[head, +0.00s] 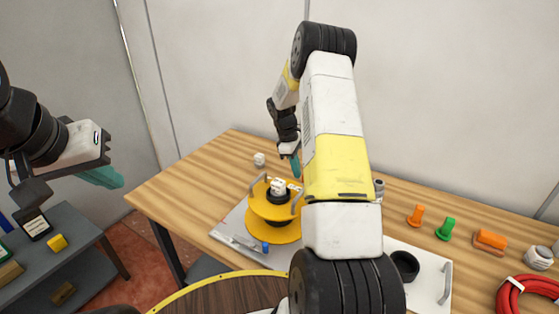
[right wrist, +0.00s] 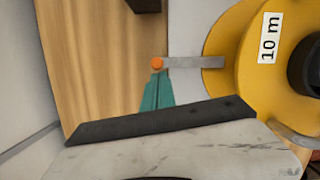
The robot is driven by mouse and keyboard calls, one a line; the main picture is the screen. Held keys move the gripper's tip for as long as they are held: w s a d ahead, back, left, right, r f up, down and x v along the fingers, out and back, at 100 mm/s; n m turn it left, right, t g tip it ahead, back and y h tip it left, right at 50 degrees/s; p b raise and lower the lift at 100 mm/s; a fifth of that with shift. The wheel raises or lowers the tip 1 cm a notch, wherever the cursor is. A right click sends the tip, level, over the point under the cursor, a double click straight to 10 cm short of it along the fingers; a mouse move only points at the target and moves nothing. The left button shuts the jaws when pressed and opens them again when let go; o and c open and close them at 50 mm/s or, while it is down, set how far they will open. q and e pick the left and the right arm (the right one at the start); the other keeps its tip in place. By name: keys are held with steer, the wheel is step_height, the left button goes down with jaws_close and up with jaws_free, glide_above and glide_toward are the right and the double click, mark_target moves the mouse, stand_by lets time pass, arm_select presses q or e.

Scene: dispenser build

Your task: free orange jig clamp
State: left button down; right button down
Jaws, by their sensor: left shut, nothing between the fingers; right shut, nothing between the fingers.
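The orange clamp's round orange knob (right wrist: 157,64) shows in the right wrist view, at the end of a flat grey bar (right wrist: 196,62) that reaches to the yellow spool (right wrist: 235,45), labelled "10 m". My right gripper (right wrist: 157,76) is shut and empty, its teal fingertips just below the knob; I cannot tell whether they touch. In the head view, my right gripper (head: 296,170) is beside the far side of the yellow spool (head: 262,230), and the orange knob is not visible. A blue knob (head: 265,247) shows at the spool's near side. My left gripper (head: 118,180) is shut and empty, away at the left.
The spool is on a grey board (head: 228,236) on the wooden table (head: 180,195). An orange peg (head: 416,215), a green peg (head: 446,229), an orange cylinder (head: 490,239) and a red coil (head: 530,292) are at the right. A grey side table (head: 70,235) is at the left.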

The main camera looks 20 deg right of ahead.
steer(key=shift+s+d+m, duration=0.1)
steer(key=shift+d+m, duration=0.2)
steer(key=shift+m, duration=0.4)
steer(key=m, duration=0.1)
steer(key=d+m, duration=0.1)
steer(key=m, duration=0.1)
steer(key=shift+s+d+g+y, duration=0.1)
steer(key=shift+s+g+y, duration=0.2)
steer(key=shift+g+y, duration=0.1)
steer(key=m, duration=0.2)
steer(key=s+d+m+y, duration=0.1)
steer(key=m, duration=0.1)
steer(key=shift+s+d+m, duration=0.15)
steer(key=shift+d+m, duration=0.05)
steer(key=shift+m, duration=0.1)
steer(key=m, duration=0.1)
steer(key=s+m+y, duration=0.1)
steer(key=m, duration=0.1)
steer(key=s+m, duration=0.1)
steer(key=m, duration=0.1)
steer(key=shift+d, duration=0.35)
steer(key=shift+s+m+y, duration=0.3)
steer(key=shift+s+m, duration=0.1)
steer(key=shift+m, duration=0.7)
steer(key=shift+s+m+y, duration=0.3)
steer(key=shift+s+m, duration=0.1)
steer(key=shift+m, duration=0.7)
steer(key=v, duration=0.7)
steer(key=shift+r, duration=0.4)
